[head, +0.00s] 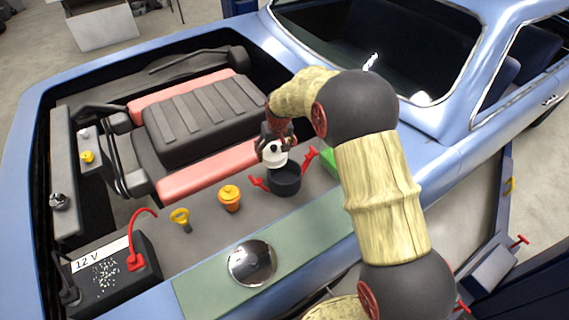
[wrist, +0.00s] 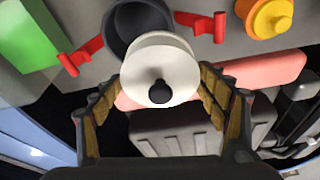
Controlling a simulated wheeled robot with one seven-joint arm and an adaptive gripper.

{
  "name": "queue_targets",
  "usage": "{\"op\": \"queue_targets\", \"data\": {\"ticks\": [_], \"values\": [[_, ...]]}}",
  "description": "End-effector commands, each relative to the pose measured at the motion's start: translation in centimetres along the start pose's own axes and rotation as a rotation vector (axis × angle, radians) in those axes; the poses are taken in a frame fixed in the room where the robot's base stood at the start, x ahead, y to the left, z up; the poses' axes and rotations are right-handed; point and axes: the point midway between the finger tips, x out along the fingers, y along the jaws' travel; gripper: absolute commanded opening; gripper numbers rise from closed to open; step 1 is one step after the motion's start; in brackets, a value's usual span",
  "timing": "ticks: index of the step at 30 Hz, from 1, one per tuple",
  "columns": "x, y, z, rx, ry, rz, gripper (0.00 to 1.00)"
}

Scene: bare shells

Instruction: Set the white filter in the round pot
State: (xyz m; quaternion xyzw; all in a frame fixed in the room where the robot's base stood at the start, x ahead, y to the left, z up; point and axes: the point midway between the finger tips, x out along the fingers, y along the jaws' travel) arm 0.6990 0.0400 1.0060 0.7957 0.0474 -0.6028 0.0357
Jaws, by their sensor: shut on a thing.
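The white filter (head: 273,156) is round with a dark knob on top. My gripper (head: 276,136) is shut on it and holds it at the back-left rim of the round pot. In the wrist view the filter (wrist: 160,52) sits between the fingers and covers part of the pot. The round pot (head: 286,184) is dark with two red handles and stands on the grey ledge of the engine bay. Its opening also shows in the wrist view (wrist: 125,28). I cannot tell whether the filter touches the pot.
An orange cap (head: 230,199) and a yellow-ringed dipstick (head: 181,218) stand left of the pot. A green block (head: 329,160) is close on its right. A battery (head: 108,275) is at the front left, and a shiny round dish (head: 252,263) lies on the green strip.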

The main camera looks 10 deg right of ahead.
Motion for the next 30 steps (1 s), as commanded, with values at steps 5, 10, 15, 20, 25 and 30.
{"op": "queue_targets", "data": {"ticks": [5, 10, 15, 20, 25, 30], "values": [[3.1, 2.3, 1.0, 0.001, -0.005, -0.001, 0.47], [4.1, 3.3, 1.1, -0.001, -0.002, 0.0, 0.47], [5.1, 4.1, 1.4, 0.001, -0.004, -0.001, 0.47], [7.4, 4.1, 2.1, -0.001, -0.005, -0.001, 0.47], [8.0, 4.1, 2.2, -0.001, -0.002, -0.001, 0.47], [8.0, 4.1, 2.2, -0.001, -0.002, -0.001, 0.47]]}}
